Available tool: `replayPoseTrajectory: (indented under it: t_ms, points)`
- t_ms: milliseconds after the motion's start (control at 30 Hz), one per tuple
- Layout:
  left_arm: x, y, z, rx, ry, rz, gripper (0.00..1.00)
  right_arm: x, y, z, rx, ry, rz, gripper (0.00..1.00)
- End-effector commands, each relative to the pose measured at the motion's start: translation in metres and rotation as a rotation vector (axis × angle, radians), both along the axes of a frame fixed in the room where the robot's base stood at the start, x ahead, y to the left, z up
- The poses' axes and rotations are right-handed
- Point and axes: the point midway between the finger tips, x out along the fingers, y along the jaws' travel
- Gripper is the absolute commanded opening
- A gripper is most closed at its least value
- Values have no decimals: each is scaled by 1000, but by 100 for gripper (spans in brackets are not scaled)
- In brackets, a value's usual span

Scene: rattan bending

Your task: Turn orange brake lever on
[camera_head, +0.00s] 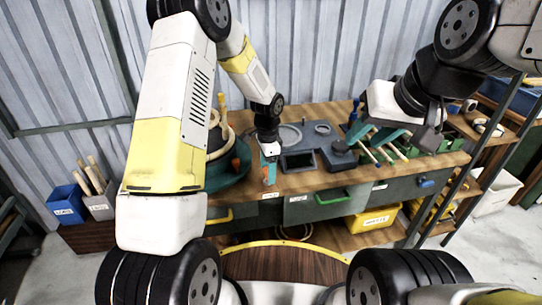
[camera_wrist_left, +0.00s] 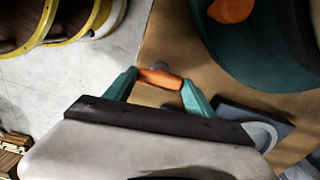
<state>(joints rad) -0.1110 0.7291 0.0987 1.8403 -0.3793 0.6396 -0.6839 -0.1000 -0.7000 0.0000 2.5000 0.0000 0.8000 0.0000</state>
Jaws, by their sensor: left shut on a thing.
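The orange brake lever (camera_head: 269,179) is at the front edge of the workbench, just below my left gripper (camera_head: 268,158). In the left wrist view the orange lever (camera_wrist_left: 160,79) lies crosswise between the two teal fingers of my left gripper (camera_wrist_left: 160,85), which is shut on it. Most of the lever is hidden in the head view by the fingers. My right gripper (camera_head: 377,137) hangs over the right part of the bench. Its teal fingers are apart and I see nothing held between them.
A round teal base (camera_head: 232,168) stands left of the lever; its orange knob (camera_wrist_left: 231,9) shows in the left wrist view. A dark screen panel (camera_head: 298,161) lies right of the lever. Wooden sticks (camera_head: 367,152) are below my right gripper. The bench has a green-handled drawer (camera_head: 330,203).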

Motion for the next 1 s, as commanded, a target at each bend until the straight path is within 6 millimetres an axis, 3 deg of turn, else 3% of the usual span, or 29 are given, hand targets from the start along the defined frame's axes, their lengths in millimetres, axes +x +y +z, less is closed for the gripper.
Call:
replayPoseTrajectory:
  t_ms: [300, 800, 833, 933, 1000]
  points:
    - [1, 0, 1, 0, -2, -107, 23, 0, 0, 0, 0, 0, 0, 36]
    - [1, 0, 1, 1, -2, -124, 23, 0, 0, 0, 0, 0, 0, 36]
    - [1, 0, 1, 1, -2, -124, 66, 0, 0, 0, 0, 0, 0, 36]
    - [1, 0, 1, 1, -2, -124, 85, 0, 0, 0, 0, 0, 0, 36]
    - [1, 0, 0, 0, -1, -124, 85, 0, 0, 0, 0, 0, 0, 36]
